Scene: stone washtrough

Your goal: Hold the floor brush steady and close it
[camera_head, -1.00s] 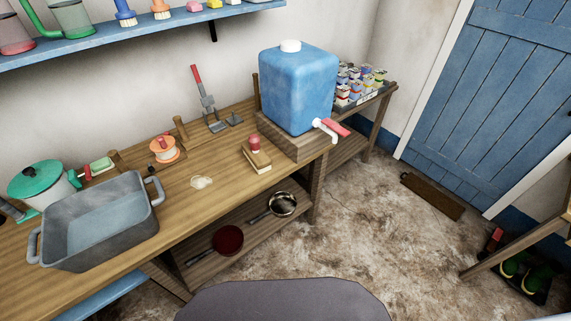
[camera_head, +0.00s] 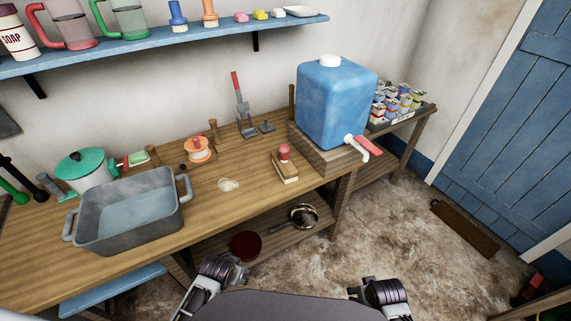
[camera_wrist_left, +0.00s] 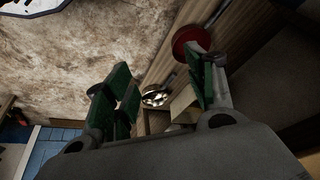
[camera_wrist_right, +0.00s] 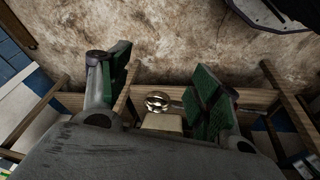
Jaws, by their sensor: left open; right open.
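No long-handled floor brush is plain to see. A wooden block with a red knob and a pale lower edge (camera_head: 285,165) lies on the bench in front of the blue tank; it looks the most like a brush, but I cannot tell for sure. My left gripper (camera_head: 222,268) is low in front of the bench, below its top; its green-padded fingers are apart and empty in the left wrist view (camera_wrist_left: 158,75). My right gripper (camera_head: 379,290) is further right, over the floor; its fingers are apart and empty in the right wrist view (camera_wrist_right: 161,75).
The bench (camera_head: 245,200) also holds a grey basin (camera_head: 130,235), a green-lidded pot (camera_head: 85,170), an orange spool (camera_head: 199,149), a red-handled lever device (camera_head: 240,100) and the blue tank (camera_head: 337,105). Pans (camera_head: 303,216) lie on the shelf below. A blue shelf (camera_head: 180,40) runs above.

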